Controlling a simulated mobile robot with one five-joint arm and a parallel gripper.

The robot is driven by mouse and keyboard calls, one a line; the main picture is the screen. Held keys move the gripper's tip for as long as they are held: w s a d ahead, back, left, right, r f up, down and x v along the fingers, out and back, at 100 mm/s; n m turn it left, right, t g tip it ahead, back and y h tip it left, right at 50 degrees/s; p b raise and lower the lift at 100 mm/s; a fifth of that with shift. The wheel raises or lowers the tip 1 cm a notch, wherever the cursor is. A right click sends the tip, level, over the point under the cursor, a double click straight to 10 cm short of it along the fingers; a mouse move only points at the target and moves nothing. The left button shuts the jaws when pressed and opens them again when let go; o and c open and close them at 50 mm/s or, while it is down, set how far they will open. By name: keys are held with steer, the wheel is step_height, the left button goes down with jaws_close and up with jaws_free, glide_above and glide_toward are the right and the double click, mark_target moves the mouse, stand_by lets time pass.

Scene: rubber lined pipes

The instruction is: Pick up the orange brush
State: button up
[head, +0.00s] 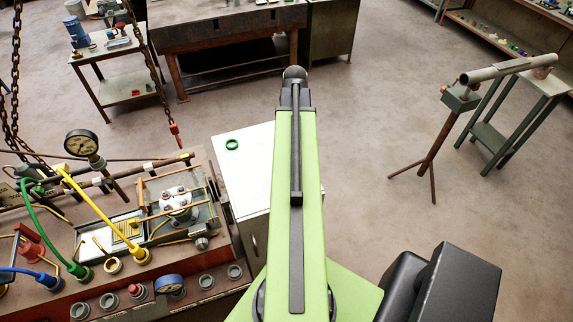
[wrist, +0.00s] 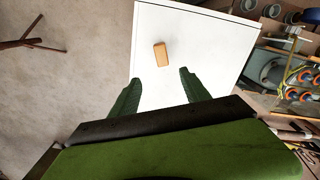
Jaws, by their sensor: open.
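An orange block-like thing (wrist: 160,54), which appears to be the orange brush, lies on the white cabinet top (wrist: 200,80) in the wrist view. My gripper (wrist: 158,78) shows there as two green fingers, spread apart and empty. The orange thing lies beyond the fingertips, roughly in line with the gap between them, and nothing touches it. In the head view my green arm stretches forward over the right part of the white cabinet (head: 246,165). The orange brush cannot be made out there, and the fingers are hidden.
A green ring (head: 232,145) lies on the cabinet. A red workbench (head: 200,285) with gauges, hoses and fittings adjoins it on the left. A pipe stand (head: 436,145) is at right. A dark heavy table (head: 225,25) stands behind. Floor (head: 365,120) right of my arm is clear.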

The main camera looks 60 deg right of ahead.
steer(key=f+b, duration=1.2)
steer(key=shift+s+f, duration=0.1)
steer(key=shift+s, duration=0.15)
steer(key=f+b, duration=0.2)
steer(key=b, duration=0.1)
steer(key=f+b, duration=0.2)
steer(key=f, duration=0.1)
steer(key=shift+w+a+f+b, duration=0.15)
steer(key=shift+a+f+b, duration=0.1)
steer(key=shift+b, duration=0.15)
steer(key=shift+r, duration=0.2)
jaws_close()
